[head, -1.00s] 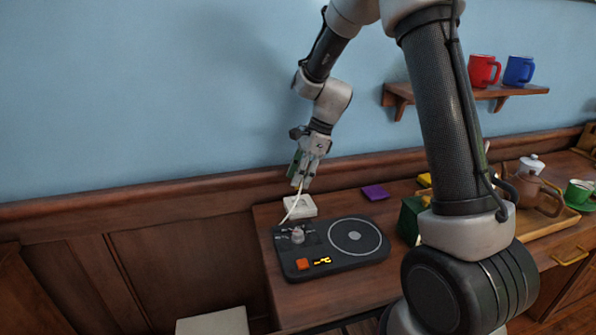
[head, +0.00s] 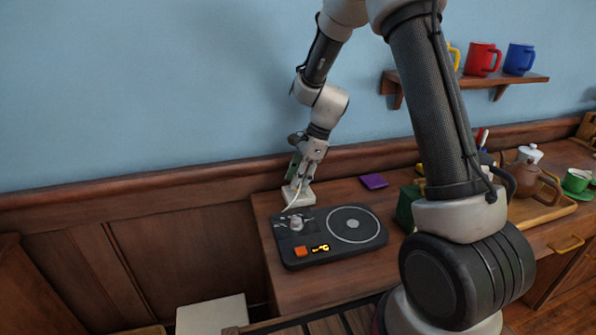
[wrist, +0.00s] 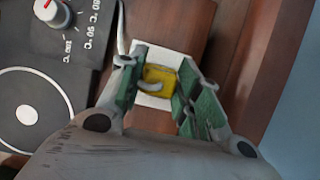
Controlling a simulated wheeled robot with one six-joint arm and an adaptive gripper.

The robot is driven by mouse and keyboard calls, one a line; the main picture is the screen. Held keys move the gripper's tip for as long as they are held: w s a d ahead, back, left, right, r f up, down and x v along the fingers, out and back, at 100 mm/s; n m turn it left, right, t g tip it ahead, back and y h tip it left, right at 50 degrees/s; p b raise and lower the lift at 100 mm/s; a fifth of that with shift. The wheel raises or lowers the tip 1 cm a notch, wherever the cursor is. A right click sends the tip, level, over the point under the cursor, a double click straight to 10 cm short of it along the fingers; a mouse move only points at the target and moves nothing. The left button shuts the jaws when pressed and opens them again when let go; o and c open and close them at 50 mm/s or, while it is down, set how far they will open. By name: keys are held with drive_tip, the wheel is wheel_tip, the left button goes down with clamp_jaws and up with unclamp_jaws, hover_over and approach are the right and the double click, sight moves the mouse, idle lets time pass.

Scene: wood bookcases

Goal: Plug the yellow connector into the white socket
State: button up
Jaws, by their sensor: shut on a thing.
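The yellow connector (wrist: 158,82) shows in the wrist view between the green-padded fingers of my gripper (wrist: 156,88). My gripper is shut on it, and a pale cable runs from it toward the black device. The white socket (wrist: 152,99) lies directly below the connector in that view, showing around it. In the head view my gripper (head: 296,191) is down at the white socket (head: 304,198), and the connector is hidden there. I cannot tell whether the connector is inside the socket or just above it.
The black device (head: 330,254) with a dial and round plate stands in front of the socket. A purple block (head: 374,181) lies to the right. The wall (head: 150,100) is close behind the socket.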

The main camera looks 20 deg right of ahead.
drive_tip(key=shift+f, duration=0.45)
drive_tip(key=shift+f, duration=0.45)
idle(1.6)
drive_tip(key=shift+o, duration=0.2)
drive_tip(key=shift+s+f, duration=0.35)
drive_tip(key=shift+f, duration=0.25)
drive_tip(key=o, duration=0.8)
drive_tip(key=shift+o, duration=1.4)
drive_tip(key=shift+w+f, duration=0.2)
drive_tip(key=shift+r, duration=0.1)
drive_tip(key=shift+w, duration=0.1)
